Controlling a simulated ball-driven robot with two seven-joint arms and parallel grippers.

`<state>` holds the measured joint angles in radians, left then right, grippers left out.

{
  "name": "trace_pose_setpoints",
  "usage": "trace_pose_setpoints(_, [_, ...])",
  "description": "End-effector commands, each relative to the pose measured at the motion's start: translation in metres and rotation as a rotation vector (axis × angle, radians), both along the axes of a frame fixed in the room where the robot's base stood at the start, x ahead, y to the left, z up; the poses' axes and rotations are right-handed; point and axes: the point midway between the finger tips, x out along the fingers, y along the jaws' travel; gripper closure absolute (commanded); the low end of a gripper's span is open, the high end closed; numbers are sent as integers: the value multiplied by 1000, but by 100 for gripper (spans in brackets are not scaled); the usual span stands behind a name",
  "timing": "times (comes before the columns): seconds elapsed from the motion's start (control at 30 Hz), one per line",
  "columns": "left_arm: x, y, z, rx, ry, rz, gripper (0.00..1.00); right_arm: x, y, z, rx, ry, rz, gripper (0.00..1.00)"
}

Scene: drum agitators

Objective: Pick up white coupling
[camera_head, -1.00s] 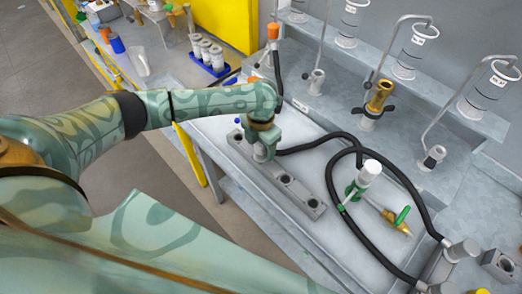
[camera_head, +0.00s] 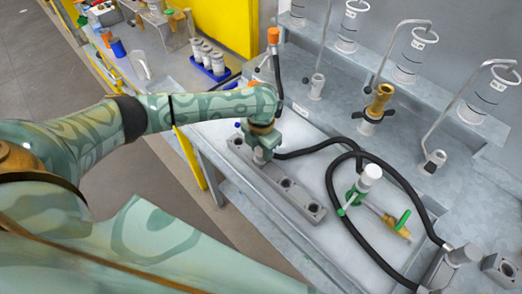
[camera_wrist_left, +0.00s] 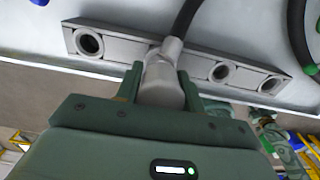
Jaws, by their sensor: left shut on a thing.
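The white coupling (camera_wrist_left: 163,82) shows in the left wrist view as a pale grey-white cylinder on the end of a black hose (camera_wrist_left: 184,18). My left gripper (camera_wrist_left: 160,88) is shut on it, with a green finger on each side. The coupling is at the grey metal holder block (camera_wrist_left: 118,47), between its open round holes; whether it is still seated there I cannot tell. In the head view my left gripper (camera_head: 262,143) is over the far end of the holder block (camera_head: 312,209) and mostly hides the coupling. My right gripper is not in view.
A white-topped fitting with green parts (camera_head: 370,177) and a brass-tipped valve (camera_head: 396,226) lie among looped black hose to the right. A brass fitting (camera_head: 378,100) stands behind. A blue tray of canisters (camera_head: 212,68) is at the back left. The pale bench top is clear in front of the hose.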

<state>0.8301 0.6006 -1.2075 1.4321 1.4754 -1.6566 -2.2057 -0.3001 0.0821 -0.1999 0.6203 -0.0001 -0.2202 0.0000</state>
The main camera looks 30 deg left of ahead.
Motion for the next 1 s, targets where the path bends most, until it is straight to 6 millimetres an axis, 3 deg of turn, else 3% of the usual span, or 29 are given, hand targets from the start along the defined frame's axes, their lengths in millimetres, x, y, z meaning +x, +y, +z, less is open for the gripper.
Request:
trace_pose_setpoints(0.1, [1, -1, 24, -2, -5, -1, 94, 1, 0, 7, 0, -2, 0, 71])
trace_pose_setpoints(0.4, [-43, -47, 90, -3, -2, -8, 94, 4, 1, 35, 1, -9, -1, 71])
trace_pose_setpoints(0.7, [-87, -92, 114, -2, -3, -5, 94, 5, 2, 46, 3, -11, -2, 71])
trace_pose_setpoints(1.0, [-97, -102, 119, -1, -1, 0, 94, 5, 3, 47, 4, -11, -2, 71])
